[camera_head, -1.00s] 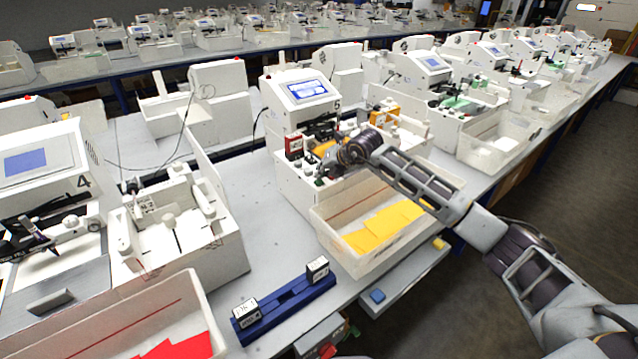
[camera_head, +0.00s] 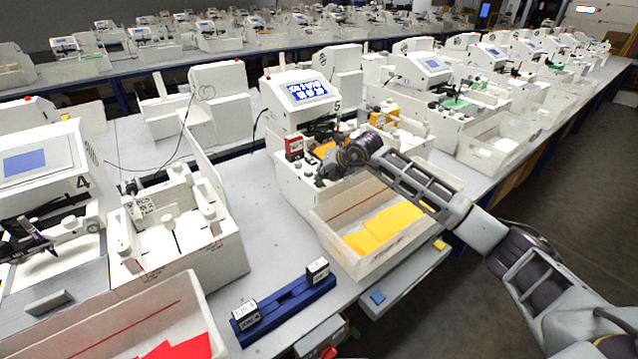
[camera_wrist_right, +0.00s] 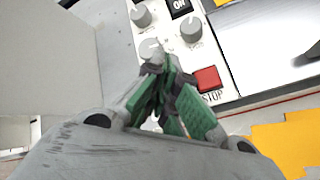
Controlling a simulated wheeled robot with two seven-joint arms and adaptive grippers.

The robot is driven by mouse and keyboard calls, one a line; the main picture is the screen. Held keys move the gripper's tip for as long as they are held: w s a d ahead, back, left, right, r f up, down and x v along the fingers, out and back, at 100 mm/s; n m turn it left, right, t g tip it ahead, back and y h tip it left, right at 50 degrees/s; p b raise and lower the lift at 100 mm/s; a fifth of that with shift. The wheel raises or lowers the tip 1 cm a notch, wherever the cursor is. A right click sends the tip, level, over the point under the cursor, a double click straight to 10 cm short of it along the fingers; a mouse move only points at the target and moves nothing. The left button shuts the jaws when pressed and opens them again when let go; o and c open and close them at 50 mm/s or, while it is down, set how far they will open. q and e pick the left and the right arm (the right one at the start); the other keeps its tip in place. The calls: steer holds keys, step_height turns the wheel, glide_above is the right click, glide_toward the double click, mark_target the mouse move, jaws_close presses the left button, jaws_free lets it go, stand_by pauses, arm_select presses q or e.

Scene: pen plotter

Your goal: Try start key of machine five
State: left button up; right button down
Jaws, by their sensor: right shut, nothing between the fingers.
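Machine five (camera_head: 298,93) is a white plotter marked 5, with a lit screen (camera_head: 307,91) showing white shapes on blue. My right gripper (camera_head: 328,170) is at the front of its panel, and my wrist hides part of that panel. In the right wrist view the green-padded fingers (camera_wrist_right: 163,92) are closed together with nothing between them, over the panel. Grey knobs (camera_wrist_right: 141,15), a black ON switch (camera_wrist_right: 180,7) and a red STOP key (camera_wrist_right: 207,78) show around the fingertips. The start key itself cannot be made out; the fingertips cover part of the panel. My left gripper is out of view.
A clear bin (camera_head: 340,247) with yellow sheets (camera_head: 385,228) stands in front of machine five, below my right forearm. Machine four (camera_head: 45,165) stands further left.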

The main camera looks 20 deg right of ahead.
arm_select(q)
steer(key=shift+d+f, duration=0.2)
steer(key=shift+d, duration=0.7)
arm_select(e)
steer(key=shift+f, duration=0.25)
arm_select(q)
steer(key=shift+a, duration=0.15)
arm_select(e)
steer(key=shift+r, duration=0.45)
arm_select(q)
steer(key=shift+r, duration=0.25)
arm_select(e)
steer(key=shift+r, duration=0.35)
